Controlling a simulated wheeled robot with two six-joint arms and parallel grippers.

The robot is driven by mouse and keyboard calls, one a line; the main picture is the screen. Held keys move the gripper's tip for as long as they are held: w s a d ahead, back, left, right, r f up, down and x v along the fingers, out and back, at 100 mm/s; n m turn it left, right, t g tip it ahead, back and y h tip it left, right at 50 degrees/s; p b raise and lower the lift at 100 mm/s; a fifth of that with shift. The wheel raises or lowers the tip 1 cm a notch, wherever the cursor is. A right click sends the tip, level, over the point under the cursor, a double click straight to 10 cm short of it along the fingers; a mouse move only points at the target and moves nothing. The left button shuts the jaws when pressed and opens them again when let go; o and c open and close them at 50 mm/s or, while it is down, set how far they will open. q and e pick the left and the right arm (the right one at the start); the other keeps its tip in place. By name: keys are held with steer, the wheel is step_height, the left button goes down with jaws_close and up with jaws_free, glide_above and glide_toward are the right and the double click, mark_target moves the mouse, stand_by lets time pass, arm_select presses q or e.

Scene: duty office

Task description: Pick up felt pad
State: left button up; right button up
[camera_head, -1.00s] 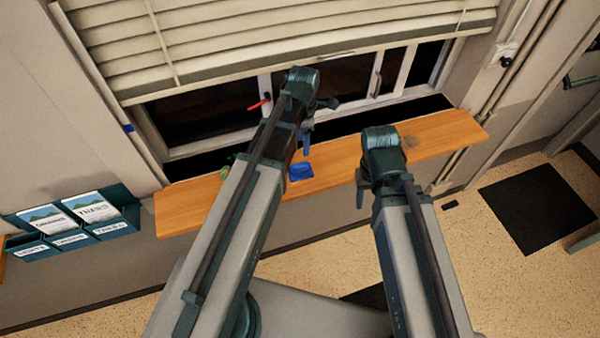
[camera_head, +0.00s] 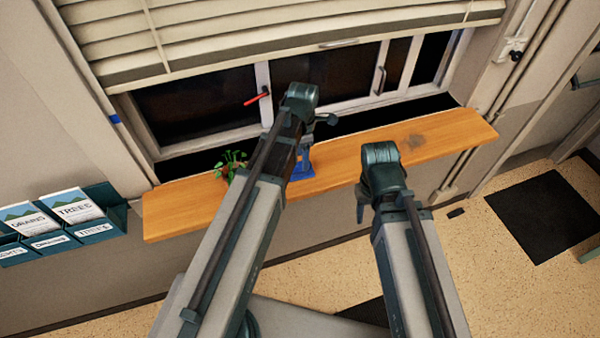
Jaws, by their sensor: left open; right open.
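A small flat blue piece, seemingly the felt pad (camera_head: 301,176), lies on the wooden window shelf (camera_head: 345,163), partly hidden behind my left gripper and forearm. My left gripper (camera_head: 304,160) points down at the pad, its fingers overlapping it in the picture; it is open, and I cannot tell whether it touches the pad. My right gripper (camera_head: 361,207) is open and empty, pointing down by the shelf's front edge, to the right of the pad.
A green plant (camera_head: 231,164) is on the shelf left of my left arm. A window with a red handle (camera_head: 257,97) and lowered blinds (camera_head: 290,32) stand behind. Leaflet holders (camera_head: 75,232) hang at left.

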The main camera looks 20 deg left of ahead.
mark_target(300, 168)
arm_select(q)
step_height(300, 168, down, 4)
steer(key=b, duration=0.2)
steer(key=shift+r+b, duration=0.25)
steer(key=shift+b, duration=0.05)
steer(key=shift+r, duration=0.1)
jaws_close()
